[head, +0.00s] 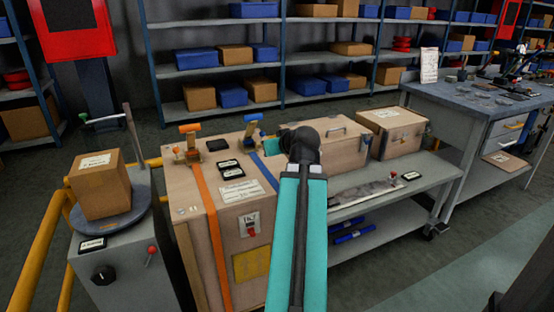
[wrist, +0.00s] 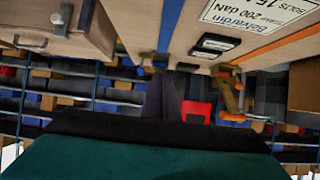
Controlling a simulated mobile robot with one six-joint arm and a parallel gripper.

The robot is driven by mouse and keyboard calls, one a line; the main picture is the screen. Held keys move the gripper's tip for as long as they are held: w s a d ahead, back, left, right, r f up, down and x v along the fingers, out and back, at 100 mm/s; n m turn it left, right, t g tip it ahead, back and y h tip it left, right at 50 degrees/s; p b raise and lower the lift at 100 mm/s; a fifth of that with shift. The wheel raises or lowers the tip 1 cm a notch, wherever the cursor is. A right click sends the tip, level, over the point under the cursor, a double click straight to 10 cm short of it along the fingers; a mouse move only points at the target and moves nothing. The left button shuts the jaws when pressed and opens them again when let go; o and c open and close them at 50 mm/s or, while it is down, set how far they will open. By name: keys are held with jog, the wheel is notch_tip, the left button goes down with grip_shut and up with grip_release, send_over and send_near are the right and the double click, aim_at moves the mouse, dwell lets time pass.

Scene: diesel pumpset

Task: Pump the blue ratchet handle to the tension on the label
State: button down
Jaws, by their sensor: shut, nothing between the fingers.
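The blue ratchet handle (head: 253,118) stands up from its brass-coloured ratchet at the back of a large wooden crate (head: 205,195), on the blue strap (head: 266,168). A white label (head: 240,190) lies on the crate top; in the wrist view the label (wrist: 258,15) partly reads "200 daN". My gripper (wrist: 163,85) shows in the wrist view as dark fingers close together, with nothing between them. It points towards the blue strap's end at the crate edge. In the head view my arm's dark joint hides the gripper, just right of the blue handle. Contact with the handle cannot be seen.
An orange ratchet handle (head: 190,128) stands left on the orange strap (head: 208,220). Smaller wooden cases (head: 335,145) sit right, on a grey bench (head: 405,195). A scale with a cardboard box (head: 100,185) and yellow rail (head: 35,255) are left. Shelves line the back.

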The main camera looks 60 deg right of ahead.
jog(key=s+a+b, duration=0.1)
jog(key=b, duration=0.1)
jog(key=s+a+b, duration=0.1)
jog(key=s+b, duration=0.1)
jog(key=b, duration=0.1)
jog(key=shift+s+a+b, duration=0.15)
jog(key=shift+s+b, duration=0.15)
jog(key=shift+s+a+r, duration=0.1)
dwell(1.3)
